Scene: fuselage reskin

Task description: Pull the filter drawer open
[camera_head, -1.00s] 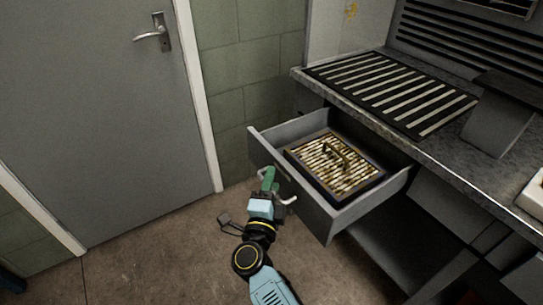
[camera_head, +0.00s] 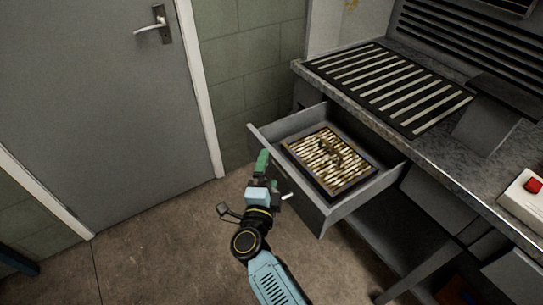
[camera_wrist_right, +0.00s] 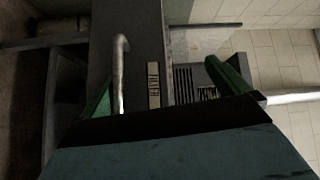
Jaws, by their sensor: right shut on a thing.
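The filter drawer (camera_head: 300,200) is pulled out from under the worktop, with a framed metal filter (camera_head: 330,160) lying inside. My right gripper (camera_head: 262,165) is at the outer side of the drawer front, its green fingers near the top edge. In the right wrist view, the pale bar handle (camera_wrist_right: 120,75) runs beside the left green finger, and a label reading FILTER (camera_wrist_right: 153,85) sits on the drawer front. My right gripper (camera_wrist_right: 165,92) is shut on the drawer handle, though the exact contact is hard to see. My left gripper is not in view.
A grey worktop (camera_head: 440,160) with a slotted grille (camera_head: 390,85) stands above the drawer. A grey door (camera_head: 100,100) is at the left. A box with a red button (camera_head: 533,187) sits at the right edge. The floor (camera_head: 160,230) left of the drawer is clear.

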